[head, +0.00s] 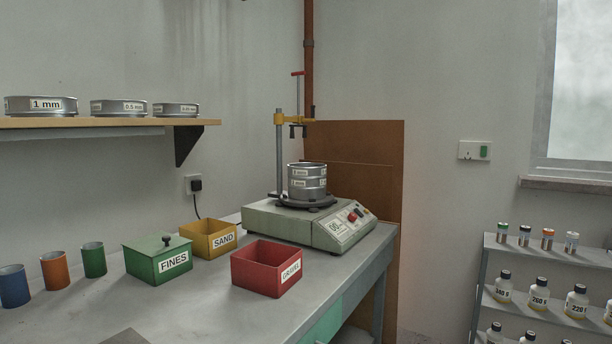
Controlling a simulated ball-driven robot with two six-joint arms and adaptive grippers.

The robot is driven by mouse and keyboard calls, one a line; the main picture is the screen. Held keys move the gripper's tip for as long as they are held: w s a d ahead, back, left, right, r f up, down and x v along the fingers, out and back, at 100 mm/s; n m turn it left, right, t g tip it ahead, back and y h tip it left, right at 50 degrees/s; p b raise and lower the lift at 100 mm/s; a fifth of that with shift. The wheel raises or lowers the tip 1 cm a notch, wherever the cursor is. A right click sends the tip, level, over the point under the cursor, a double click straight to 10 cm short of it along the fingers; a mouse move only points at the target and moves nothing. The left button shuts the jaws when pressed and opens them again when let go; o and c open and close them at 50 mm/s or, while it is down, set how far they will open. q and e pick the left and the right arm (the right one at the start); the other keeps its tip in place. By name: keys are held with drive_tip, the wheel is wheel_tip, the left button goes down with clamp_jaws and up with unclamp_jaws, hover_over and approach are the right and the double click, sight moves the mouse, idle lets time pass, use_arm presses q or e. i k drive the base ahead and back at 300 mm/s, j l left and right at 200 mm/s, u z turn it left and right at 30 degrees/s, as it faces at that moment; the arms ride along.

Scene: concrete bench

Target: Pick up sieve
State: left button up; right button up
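Three round metal sieves rest in a row on the wooden wall shelf: the 1 mm sieve (41,111) at the left, the 0.5 mm sieve (118,111) in the middle, and a smaller-looking sieve (175,114) with a hard-to-read label at the right. Labelled sieves (307,190) also stand stacked on the shaker machine (322,230) at the back of the bench. Neither of my grippers shows in the head view.
The bench (200,305) carries a lidded green FINES box (150,268), a yellow SAND box (203,248), a red GRAVEL box (255,278) and blue, orange and green cups (54,270). A rack of bottles (485,270) stands at right. Bench front is mostly clear.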

sight(307, 170)
drive_tip(key=i+l+u, duration=0.15)
drive_tip(key=u, duration=1.2)
drive_tip(key=l+u, duration=0.3)
drive_tip(key=l, duration=0.2)
drive_tip(key=l+u, duration=0.25)
drive_tip(key=l, duration=0.25)
drive_tip(key=k+l+u, duration=0.1)
drive_tip(key=l+u, duration=0.2)
drive_tip(key=l, duration=0.2)
drive_tip(key=k+l+u, duration=0.1)
drive_tip(key=l+u, duration=0.2)
drive_tip(key=l, duration=0.2)
drive_tip(key=k+l+u, duration=0.25)
drive_tip(key=l, duration=0.2)
drive_tip(key=i, duration=0.1)
